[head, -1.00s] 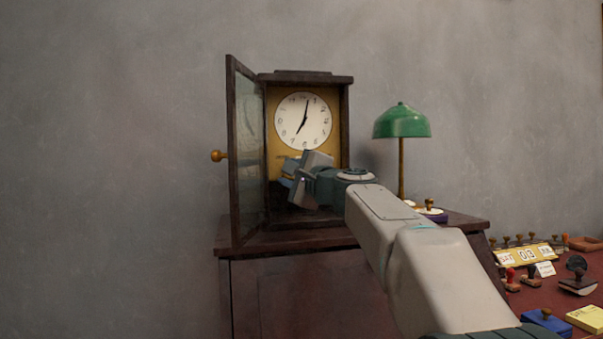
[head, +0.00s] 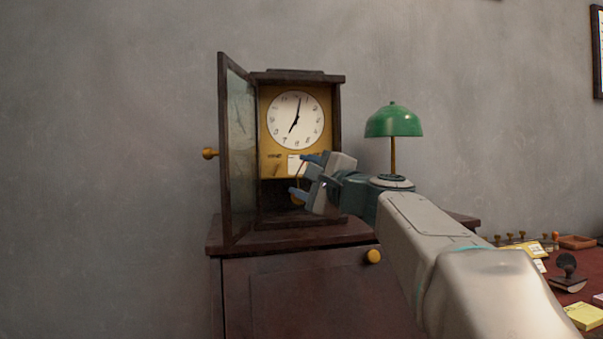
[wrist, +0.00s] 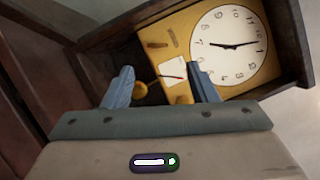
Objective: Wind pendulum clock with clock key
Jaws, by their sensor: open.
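The pendulum clock (head: 341,130) stands on a dark wooden cabinet, its glass door (head: 240,150) swung open to the left. Its white dial (head: 296,120) and brass panel (head: 268,146) are exposed. In the wrist view, the round brass pendulum bob (wrist: 141,89) shows between my fingers, farther into the case. My gripper (head: 304,176) is open, in front of the lower right of the case; its fingers (wrist: 162,84) also show in the wrist view. Nothing is seen held between them. A small brownish piece (wrist: 173,37) is on the brass panel; I cannot tell whether it is the clock key.
A white card (wrist: 173,72) is on the brass panel by my right finger in the wrist view. A green lamp (head: 394,120) stands right of the clock, close behind my arm. A red desk with stamps (head: 568,275) is at the right. The cabinet (head: 290,290) has a yellow knob.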

